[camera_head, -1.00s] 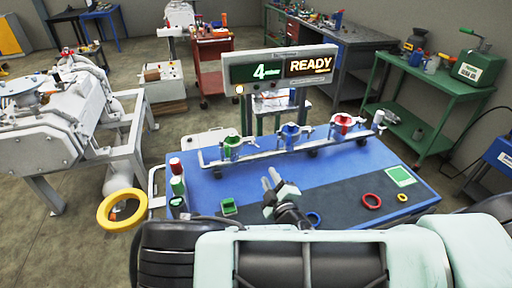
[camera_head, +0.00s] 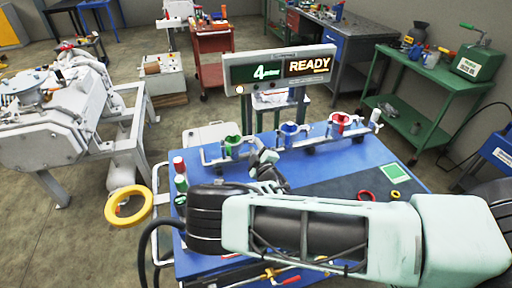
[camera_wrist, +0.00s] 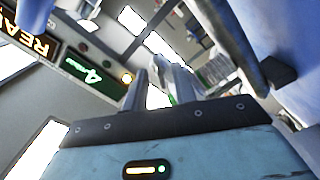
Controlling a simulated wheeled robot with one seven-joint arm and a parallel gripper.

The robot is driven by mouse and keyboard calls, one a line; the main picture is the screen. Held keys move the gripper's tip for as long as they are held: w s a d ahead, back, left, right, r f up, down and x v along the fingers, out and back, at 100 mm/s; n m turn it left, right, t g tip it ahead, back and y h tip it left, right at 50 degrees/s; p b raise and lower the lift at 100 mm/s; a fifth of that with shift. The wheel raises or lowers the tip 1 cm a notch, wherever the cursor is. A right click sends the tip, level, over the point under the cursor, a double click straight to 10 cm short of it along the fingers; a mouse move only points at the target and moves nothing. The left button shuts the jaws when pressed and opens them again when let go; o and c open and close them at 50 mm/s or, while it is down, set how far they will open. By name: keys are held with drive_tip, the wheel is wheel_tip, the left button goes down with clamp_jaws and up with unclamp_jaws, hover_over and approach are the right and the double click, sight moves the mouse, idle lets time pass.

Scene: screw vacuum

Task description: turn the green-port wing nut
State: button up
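The green port (camera_head: 232,148) stands at the left end of the pipe rail on the blue table, with the blue port (camera_head: 290,134) and red port (camera_head: 341,124) to its right. Its wing nut is too small to make out clearly. My gripper (camera_head: 256,143) is just right of the green port, at about its height. In the wrist view my gripper (camera_wrist: 158,82) shows two fingers apart, so it is open. A small green patch shows by the right finger; I cannot tell whether it is part of the port. No grip on the nut is visible.
A display (camera_head: 280,69) reading "4" and "READY" stands behind the rail; it also shows tilted in the wrist view (camera_wrist: 90,75). Red and green cylinders stand at the table's left edge, near a yellow ring (camera_head: 129,205). My arm hides much of the table front.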

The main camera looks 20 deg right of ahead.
clamp_jaws()
drive_tip(key=shift+f+m+b, duration=0.1)
drive_tip(key=shift+m+b, duration=5.7)
drive_tip(key=shift+m, duration=2.7)
